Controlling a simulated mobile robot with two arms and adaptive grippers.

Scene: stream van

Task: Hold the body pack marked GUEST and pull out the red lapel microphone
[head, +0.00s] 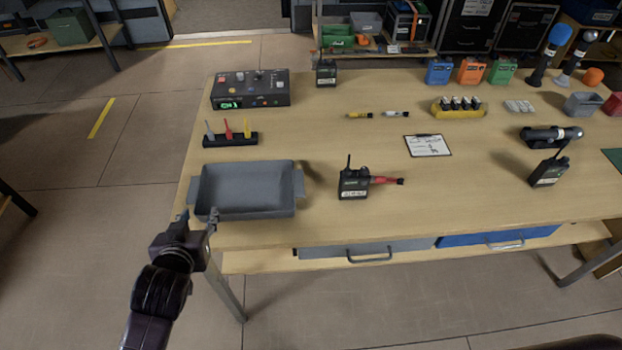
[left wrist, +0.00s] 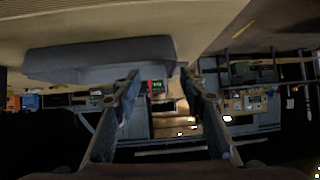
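A dark body pack (head: 352,184) with a short antenna, a green strip and a white label lies near the front middle of the table. Its lettering is too small to read. A red lapel microphone (head: 384,180) with a dark tip sticks out of its right side. My left gripper (head: 202,215) is open and empty at the table's front left edge, just in front of the grey tray and well left of the pack. Its two spread fingers (left wrist: 158,84) also show in the left wrist view, with nothing between them. My right gripper is not in view.
The grey tray (head: 202,207) stands at the front left. Behind it are a rack with coloured pieces (head: 230,139) and a control box (head: 250,102). Other dark packs stand at the back (head: 326,73) and right (head: 548,171). A clipboard (head: 428,145) lies behind the pack. Table around the pack is clear.

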